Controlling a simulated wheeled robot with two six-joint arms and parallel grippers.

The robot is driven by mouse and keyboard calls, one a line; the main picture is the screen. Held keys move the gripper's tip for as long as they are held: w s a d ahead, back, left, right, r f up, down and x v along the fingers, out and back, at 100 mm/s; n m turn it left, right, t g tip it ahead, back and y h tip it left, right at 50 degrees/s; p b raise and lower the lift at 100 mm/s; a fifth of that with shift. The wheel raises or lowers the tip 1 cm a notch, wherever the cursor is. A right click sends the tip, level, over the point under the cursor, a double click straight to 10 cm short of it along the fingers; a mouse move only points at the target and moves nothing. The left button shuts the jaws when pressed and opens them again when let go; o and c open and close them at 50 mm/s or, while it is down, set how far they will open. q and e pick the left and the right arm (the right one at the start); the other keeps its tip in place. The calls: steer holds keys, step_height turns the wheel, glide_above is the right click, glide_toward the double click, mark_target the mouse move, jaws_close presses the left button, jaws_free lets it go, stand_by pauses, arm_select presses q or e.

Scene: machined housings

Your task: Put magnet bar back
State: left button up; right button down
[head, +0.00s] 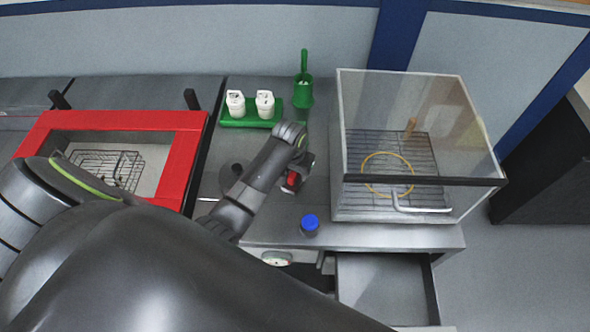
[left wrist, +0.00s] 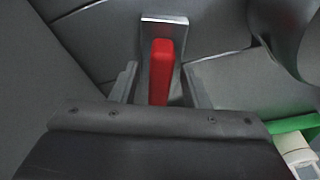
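A red bar (left wrist: 161,70), which I take for the magnet bar, shows against a pale metal plate (left wrist: 178,25) in the left wrist view. My left gripper (left wrist: 160,88) has one finger on each side of the red bar, with a gap visible on both sides, so it looks open around it. In the head view my left gripper (head: 298,176) is low over the bench, left of the clear box. A small red patch (head: 292,181) shows at its fingers, mostly hidden by the gripper. My right gripper is in neither view.
A clear box (head: 400,120) with a wire rack stands right of my arm. A blue-capped bottle (head: 310,225) stands near the bench front, above an open drawer (head: 385,290). A green holder (head: 250,121) with two white containers and a green cup (head: 302,92) stand behind. A red-rimmed basin (head: 120,121) is left.

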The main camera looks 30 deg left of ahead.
mark_target(293, 174)
arm_select(q)
steer(key=shift+r, duration=0.15)
steer(key=shift+r, duration=0.55)
steer(key=r, duration=0.2)
steer(key=s+r+b, duration=0.1)
steer(key=r, duration=0.2)
steer(key=r+b, duration=0.1)
steer(key=r, duration=0.2)
steer(key=shift+s+r, duration=0.1)
steer(key=shift+s, duration=0.1)
steer(key=r, duration=0.1)
steer(key=r+p, duration=0.1)
steer(key=shift+s+r, duration=0.3)
steer(key=shift+f, duration=0.1)
